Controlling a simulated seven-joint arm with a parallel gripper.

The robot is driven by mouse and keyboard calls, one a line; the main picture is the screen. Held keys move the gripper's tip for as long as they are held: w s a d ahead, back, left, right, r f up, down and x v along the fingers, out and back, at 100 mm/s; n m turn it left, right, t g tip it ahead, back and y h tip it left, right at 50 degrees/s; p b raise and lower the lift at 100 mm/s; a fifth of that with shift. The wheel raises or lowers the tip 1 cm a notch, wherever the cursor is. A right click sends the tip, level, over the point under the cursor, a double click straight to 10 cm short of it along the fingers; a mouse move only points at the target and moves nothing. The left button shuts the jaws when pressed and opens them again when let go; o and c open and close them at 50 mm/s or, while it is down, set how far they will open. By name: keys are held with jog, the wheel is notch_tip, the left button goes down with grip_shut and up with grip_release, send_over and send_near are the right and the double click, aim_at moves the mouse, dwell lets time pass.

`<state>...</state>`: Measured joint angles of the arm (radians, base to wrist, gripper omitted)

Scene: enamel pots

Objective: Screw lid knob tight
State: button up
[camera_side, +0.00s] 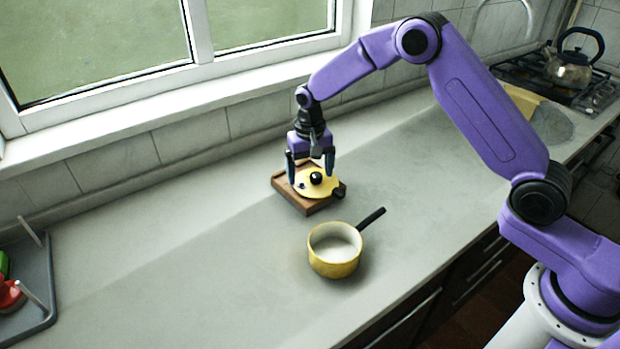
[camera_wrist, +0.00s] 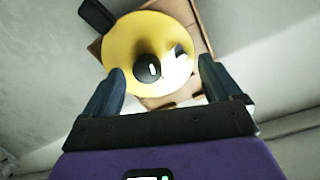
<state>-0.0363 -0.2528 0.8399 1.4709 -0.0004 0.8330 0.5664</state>
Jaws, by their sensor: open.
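A round yellow lid (camera_side: 305,187) lies on a brown wooden board (camera_side: 312,209) on the counter. A black knob (camera_side: 316,178) stands near the middle of the lid. In the wrist view the yellow lid (camera_wrist: 122,48) fills the top middle, with its black knob (camera_wrist: 148,68) near its centre. My gripper (camera_side: 311,180) points down over the lid, its blue fingers open. In the wrist view my gripper (camera_wrist: 163,80) has one finger to each side of the knob, apart from it. I cannot tell whether the knob sits fully down on the lid.
A yellow pot (camera_side: 333,262) with a black handle (camera_side: 370,218) stands in front of the board. A grey tray (camera_side: 45,290) with red and green items is at the far left. A kettle (camera_side: 570,68) stands on the stove at the back right.

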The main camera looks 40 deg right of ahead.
jog(key=shift+r, duration=3.45)
notch_tip(320, 180, up, 18)
jog(key=shift+f, duration=0.25)
jog(key=s+a+f+n, duration=0.1)
jog(key=s+a+n, duration=0.25)
jog(key=s, duration=0.55)
jog(key=s+d+f+n, duration=0.3)
jog(key=s+n, duration=0.1)
jog(key=s, duration=0.6)
jog(key=s+d+f+n, duration=0.3)
jog(key=s+d+n, duration=0.1)
jog(key=s, duration=0.7)
jog(key=s+d+f+n, duration=0.3)
jog(key=s+d+n, duration=0.1)
jog(key=s, duration=0.6)
jog(key=shift+s+d+f, duration=0.15)
jog(key=shift+d+f, duration=0.1)
jog(key=shift+f, duration=0.15)
